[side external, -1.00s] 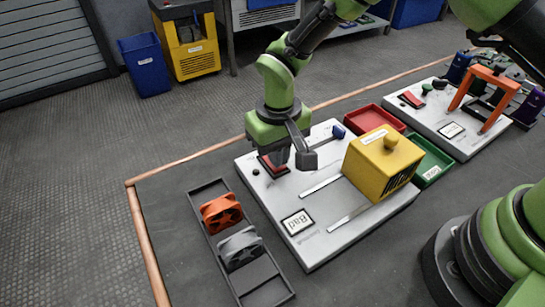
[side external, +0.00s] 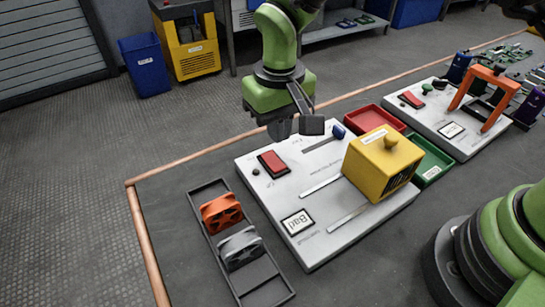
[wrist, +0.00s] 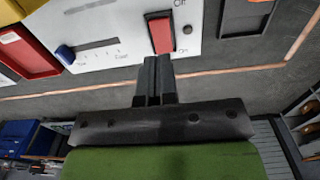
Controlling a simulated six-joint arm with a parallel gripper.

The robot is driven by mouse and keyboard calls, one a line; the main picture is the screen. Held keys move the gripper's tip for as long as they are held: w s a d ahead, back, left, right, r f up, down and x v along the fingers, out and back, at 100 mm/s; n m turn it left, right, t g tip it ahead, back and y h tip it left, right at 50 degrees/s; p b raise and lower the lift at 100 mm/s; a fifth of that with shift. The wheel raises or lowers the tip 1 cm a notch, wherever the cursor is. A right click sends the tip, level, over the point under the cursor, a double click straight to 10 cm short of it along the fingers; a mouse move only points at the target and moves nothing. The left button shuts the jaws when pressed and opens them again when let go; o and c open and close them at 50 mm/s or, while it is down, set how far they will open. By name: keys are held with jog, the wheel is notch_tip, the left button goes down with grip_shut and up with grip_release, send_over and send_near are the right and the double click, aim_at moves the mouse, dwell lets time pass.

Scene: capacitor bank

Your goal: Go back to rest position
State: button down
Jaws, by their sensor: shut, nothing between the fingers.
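My gripper (side external: 296,128) is above the back edge of the white test board (side external: 316,253), raised clear of it. Its two dark fingers are together and empty; they also show shut in the wrist view (wrist: 154,72). The red rocker switch (side external: 273,163) on the board is uncovered, and in the wrist view (wrist: 161,34) it lies just beyond the fingertips, between "Off" and "On" marks. A blue slider knob (side external: 338,132) sits at the board's back right. A yellow cover box (side external: 378,170) stands on the board, and a sign (side external: 297,222) reads "Bad".
A dark rack (side external: 262,279) holds an orange fan (side external: 221,213) and a grey fan (side external: 240,248) at left. A red tray (side external: 374,119) and a green tray (side external: 434,160) lie behind the box. A second board with an orange frame (side external: 485,95) stands at right.

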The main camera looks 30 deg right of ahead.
jog(key=s+d+r+m+t+y, duration=0.1)
jog(key=s+d+r+t, duration=0.2)
jog(key=r, duration=0.5)
jog(key=s+d+r+m+y, duration=0.1)
jog(key=s+d+r, duration=0.4)
jog(key=r, duration=0.4)
jog(key=s+d+r+m+t, duration=0.1)
jog(key=s+d+t, duration=0.1)
jog(key=s, duration=0.3)
jog(key=s+d+r+m+t, duration=0.1)
jog(key=s+d+r+t, duration=0.1)
jog(key=s, duration=0.4)
jog(key=shift+s+d, duration=0.15)
jog(key=shift+d, duration=0.75)
